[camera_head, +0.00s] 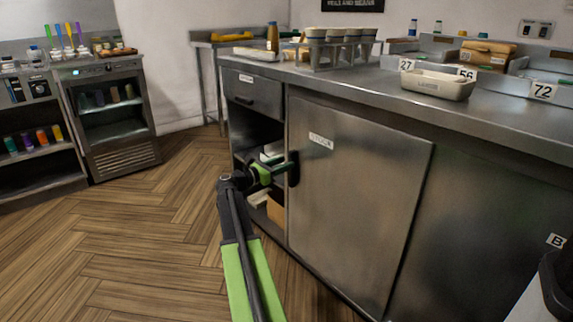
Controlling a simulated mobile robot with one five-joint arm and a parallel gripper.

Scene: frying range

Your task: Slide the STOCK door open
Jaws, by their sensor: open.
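The sliding door (355,205) is a plain steel panel on the front of the counter, with a small white label (321,141) that is too small to read surely. Its dark upright handle (293,169) is at the door's left edge. My gripper (284,170) is at the handle, at the end of my green and black arm. It is open, and its fingertips are close to the handle or around it; I cannot tell whether they touch. Left of the door, the cabinet opening shows shelves with white items and a brown box (276,211), partly hidden by my arm.
A drawer (252,92) sits above the opening. The counter top (385,86) holds a white tray (438,84), a rack of containers (340,48) and number signs. A glass-front cooler (112,117) stands at the left. The wooden floor (130,235) between is clear.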

